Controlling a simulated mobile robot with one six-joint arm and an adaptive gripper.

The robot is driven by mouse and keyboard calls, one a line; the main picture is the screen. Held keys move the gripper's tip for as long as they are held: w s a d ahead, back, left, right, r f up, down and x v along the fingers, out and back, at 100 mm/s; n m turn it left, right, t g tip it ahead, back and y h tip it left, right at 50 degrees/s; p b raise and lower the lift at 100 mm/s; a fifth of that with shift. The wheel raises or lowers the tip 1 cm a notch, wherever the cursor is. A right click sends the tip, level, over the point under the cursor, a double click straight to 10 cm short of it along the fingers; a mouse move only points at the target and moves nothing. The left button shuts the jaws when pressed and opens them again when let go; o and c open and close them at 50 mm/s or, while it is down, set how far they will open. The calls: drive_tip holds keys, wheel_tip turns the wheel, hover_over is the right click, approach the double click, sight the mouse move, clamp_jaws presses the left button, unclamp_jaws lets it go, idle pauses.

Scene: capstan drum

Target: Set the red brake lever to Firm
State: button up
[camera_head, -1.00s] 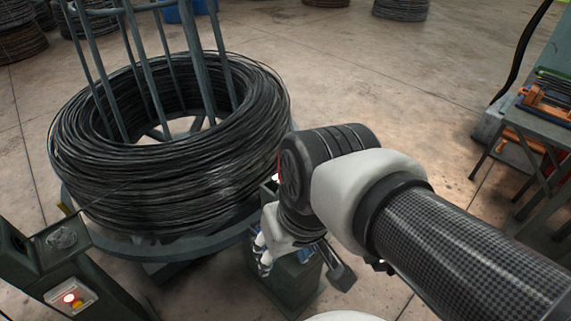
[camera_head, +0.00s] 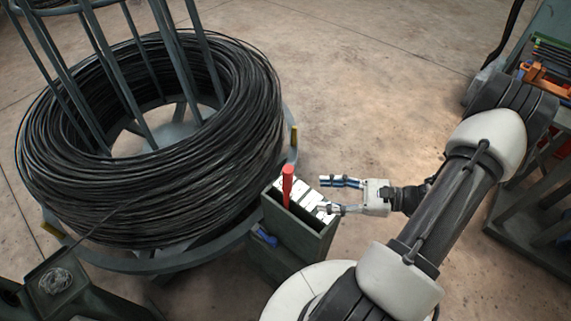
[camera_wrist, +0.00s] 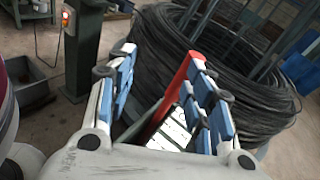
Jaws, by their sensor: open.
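The red brake lever (camera_head: 287,184) stands up from a slot in the top of a dark green box beside the wire drum. White label plates (camera_head: 312,203) lie along the slot; their words are too small to read. My gripper (camera_head: 335,196) is open and empty just right of the lever, its fingers pointing left over the box's right part. In the wrist view the red lever (camera_wrist: 182,88) rises beyond and between the blue-padded fingers (camera_wrist: 165,95), closer to the right finger. I see no contact, though the exact gap is hard to tell.
A large coil of black wire (camera_head: 215,165) on a round drum stands left of the box, with upright grey bars. A blue part (camera_head: 264,236) is on the box's front. A workbench (camera_head: 545,180) is at right. Floor behind my gripper is clear.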

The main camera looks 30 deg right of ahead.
sight(288, 176)
drive_tip(key=s+d+f+m+t+h, duration=0.2)
drive_tip(key=d+f+m+t+h, duration=0.1)
drive_tip(key=d+f+m+t, duration=0.15)
drive_tip(key=shift+m, duration=0.55)
drive_tip(key=x, duration=0.6)
drive_tip(key=b+x, duration=0.1)
drive_tip(key=x, duration=1)
drive_tip(key=shift+w+a+r, duration=0.25)
drive_tip(key=shift+a+r, duration=0.05)
drive_tip(key=shift+r, duration=0.05)
drive_tip(key=shift+c, duration=0.4)
clamp_jaws()
